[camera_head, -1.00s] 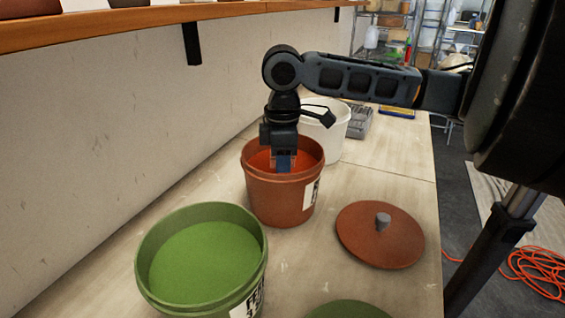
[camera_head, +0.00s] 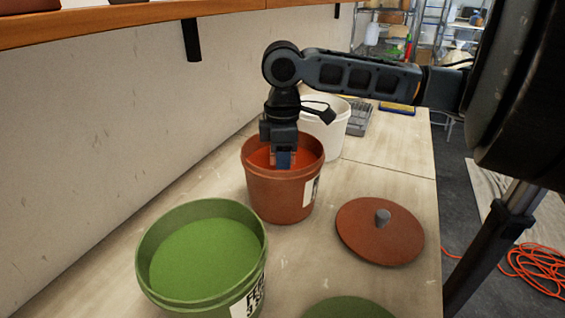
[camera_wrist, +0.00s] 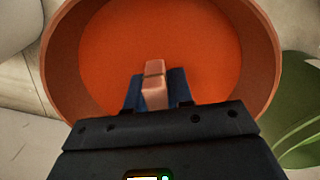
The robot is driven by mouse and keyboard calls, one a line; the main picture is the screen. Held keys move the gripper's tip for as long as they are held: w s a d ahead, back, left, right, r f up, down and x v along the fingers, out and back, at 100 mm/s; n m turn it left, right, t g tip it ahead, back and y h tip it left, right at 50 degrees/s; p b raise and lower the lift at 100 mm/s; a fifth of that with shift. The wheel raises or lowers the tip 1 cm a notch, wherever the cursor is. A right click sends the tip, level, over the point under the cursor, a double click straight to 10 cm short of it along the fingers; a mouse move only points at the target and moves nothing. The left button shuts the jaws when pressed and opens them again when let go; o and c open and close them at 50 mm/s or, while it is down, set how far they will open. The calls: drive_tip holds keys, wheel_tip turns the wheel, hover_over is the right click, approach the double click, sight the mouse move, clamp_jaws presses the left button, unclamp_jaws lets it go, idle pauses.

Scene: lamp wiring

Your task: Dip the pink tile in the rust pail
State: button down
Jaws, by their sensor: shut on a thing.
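The rust pail (camera_head: 284,192) stands open on the bench, with orange-red liquid inside. My gripper (camera_head: 283,160) points down into its mouth. In the wrist view the pink tile (camera_wrist: 154,88) is held between the blue fingertips of my gripper (camera_wrist: 157,92), over the liquid in the rust pail (camera_wrist: 262,40). The tile's lower end is hidden, so I cannot tell whether it touches the liquid. The rust lid (camera_head: 370,238) with a grey knob lies on the bench to the right of the pail.
A green pail (camera_head: 155,290) stands open in front, with a green lid (camera_head: 350,308) at the lower edge. A white pail (camera_head: 325,130) and a grey tray (camera_head: 357,118) are behind. A shelf (camera_head: 120,22) runs along the wall above.

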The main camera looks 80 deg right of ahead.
idle(0.3)
wheel_tip(320, 180, up, 6)
drive_tip(key=p, duration=0.5)
drive_tip(key=shift+r, duration=0.1)
idle(0.9)
drive_tip(key=shift+r+p, duration=2.15)
drive_tip(key=shift+r, duration=0.35)
